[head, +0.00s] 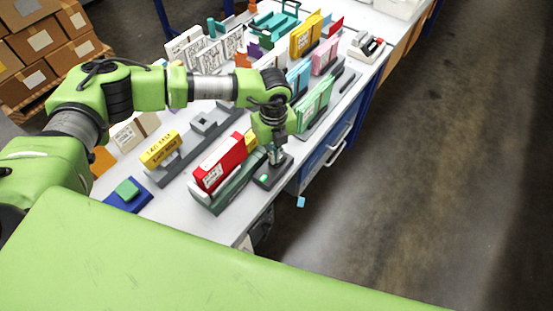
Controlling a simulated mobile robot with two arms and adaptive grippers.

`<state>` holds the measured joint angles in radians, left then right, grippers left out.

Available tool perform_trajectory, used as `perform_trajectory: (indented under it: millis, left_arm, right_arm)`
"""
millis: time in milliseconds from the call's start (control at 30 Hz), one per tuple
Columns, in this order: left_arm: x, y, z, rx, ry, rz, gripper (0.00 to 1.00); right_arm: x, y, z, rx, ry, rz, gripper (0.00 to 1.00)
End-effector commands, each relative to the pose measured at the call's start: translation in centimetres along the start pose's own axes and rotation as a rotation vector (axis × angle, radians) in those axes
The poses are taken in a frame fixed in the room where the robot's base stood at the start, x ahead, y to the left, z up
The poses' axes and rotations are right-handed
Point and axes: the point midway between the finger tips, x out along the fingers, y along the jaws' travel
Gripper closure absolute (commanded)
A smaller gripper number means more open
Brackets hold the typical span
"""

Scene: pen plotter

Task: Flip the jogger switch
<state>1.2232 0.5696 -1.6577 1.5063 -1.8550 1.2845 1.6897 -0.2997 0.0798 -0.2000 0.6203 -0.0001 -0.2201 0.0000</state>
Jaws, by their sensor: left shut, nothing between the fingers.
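My left arm reaches in from the left over the white table. My left gripper (277,160) points down, shut and empty, at a small dark grey base (284,174) by the table's front edge. A small bright green spot (263,178) shows on this base, left of the fingertips. It may belong to the jogger switch, but the switch is too small and partly hidden to tell its position or whether the fingers touch it. A grey-green holder (222,198) with a red box (219,161) stands just left of the base. My right gripper is out of view.
A yellow box (159,149) on a grey stand and a blue pad (122,202) with a green block lie to the left. Green cards (313,105) stand in a rack behind the gripper. The floor to the right is mostly clear, with a small blue piece (301,202).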

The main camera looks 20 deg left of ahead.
Motion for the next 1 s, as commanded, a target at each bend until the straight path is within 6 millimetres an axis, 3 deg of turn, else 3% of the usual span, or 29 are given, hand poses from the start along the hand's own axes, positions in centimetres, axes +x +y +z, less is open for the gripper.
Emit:
perform_trajectory:
  millis: [1000]
  left_arm:
    - [1.6, 0.0, 0.0, 0.000, 0.000, 0.000, 1.00]
  right_arm:
    - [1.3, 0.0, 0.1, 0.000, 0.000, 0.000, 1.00]
